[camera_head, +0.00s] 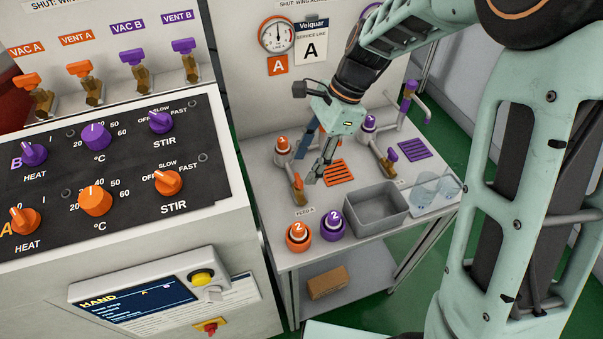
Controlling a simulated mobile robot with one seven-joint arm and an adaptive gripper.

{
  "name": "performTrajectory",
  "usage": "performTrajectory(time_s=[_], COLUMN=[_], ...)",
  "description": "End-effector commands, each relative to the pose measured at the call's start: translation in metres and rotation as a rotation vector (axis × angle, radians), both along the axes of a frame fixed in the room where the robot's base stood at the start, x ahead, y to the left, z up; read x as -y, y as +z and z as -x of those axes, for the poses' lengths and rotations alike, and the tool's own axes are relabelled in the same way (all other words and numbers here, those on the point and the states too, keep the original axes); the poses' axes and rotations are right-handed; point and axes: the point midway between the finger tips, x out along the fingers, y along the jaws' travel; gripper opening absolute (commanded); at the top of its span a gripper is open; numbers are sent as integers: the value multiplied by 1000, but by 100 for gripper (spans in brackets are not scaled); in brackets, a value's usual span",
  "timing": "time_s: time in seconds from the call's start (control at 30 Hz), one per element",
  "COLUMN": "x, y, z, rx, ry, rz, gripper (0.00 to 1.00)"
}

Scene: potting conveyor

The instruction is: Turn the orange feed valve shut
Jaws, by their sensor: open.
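The orange feed valve (298,184) stands on the white bench at the front end of a pipe, behind a small "FEED A" label. It has a small orange handle on a brass body. Its exact handle angle is hard to read at this size. My gripper (306,170) is open, pointing down just above and beside the valve. Its two fingers are apart, and the nearer one is close to the handle at its right. I cannot tell whether it touches. The gap between the fingers looks empty.
A purple valve (389,155) stands to the right. A control panel (110,175) fills the left. Orange slots (339,172) lie right of my gripper.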

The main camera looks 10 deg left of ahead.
Motion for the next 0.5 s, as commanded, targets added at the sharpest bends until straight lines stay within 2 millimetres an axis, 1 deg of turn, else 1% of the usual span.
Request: performTrajectory(time_s=[0.03,0.1,0.2,0.33,0.5], x=[-3,-6,-10,-13,-14], y=[-10,-20,-30,-38,-39], z=[3,5,7,8,9], rx=[-4,-4,-1,0,1], ry=[2,2,2,1,2], rz=[1,1,1,1,0], gripper=[47,47,47,47,47])
